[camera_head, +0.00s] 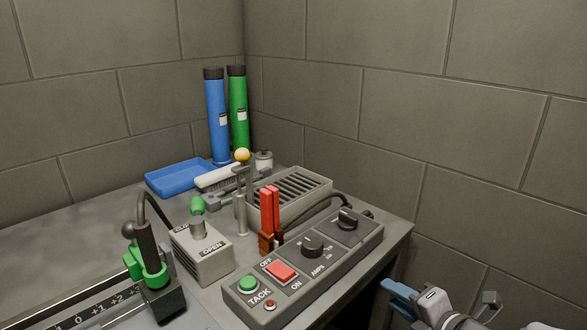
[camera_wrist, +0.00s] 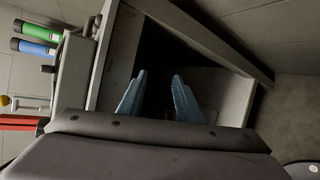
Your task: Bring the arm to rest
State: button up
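My gripper (camera_head: 391,295) is at the lower right of the head view, beyond the right edge of the bench and low beside it. Its two blue fingers stand apart with nothing between them in the wrist view (camera_wrist: 160,76). They point toward the dark hollow under the bench. The gripper holds nothing and appears clear of the things on the bench. Most of the arm is outside the head view.
A control box (camera_head: 330,262) with knobs and buttons lies along the bench's near right edge. Behind it are red handles (camera_head: 270,215), a grey slatted unit (camera_head: 318,184) and a blue tray (camera_head: 180,178). Blue (camera_head: 217,115) and green (camera_head: 238,105) tubes stand by the block walls.

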jog(key=s+d+f+m+g+h+p, duration=0.35)
jog(key=m+h, duration=0.25)
jog(key=m, duration=0.9)
jog(key=s+a+f+m+g+y+p, duration=0.1)
jog(key=s+a+m+g+p, duration=0.1)
jog(key=s+a+m+g, duration=0.45)
jog(key=s+a+f+m+g+y+p, duration=0.15)
jog(key=s+a+m, duration=0.3)
jog(key=s, duration=0.45)
notch_tip(320, 180, up, 22)
jog(key=p, duration=2.1)
jog(key=shift+w+d+n+g+h, duration=0.2)
jog(key=shift+n+g+h, duration=0.1)
jog(key=shift+g+h, duration=0.05)
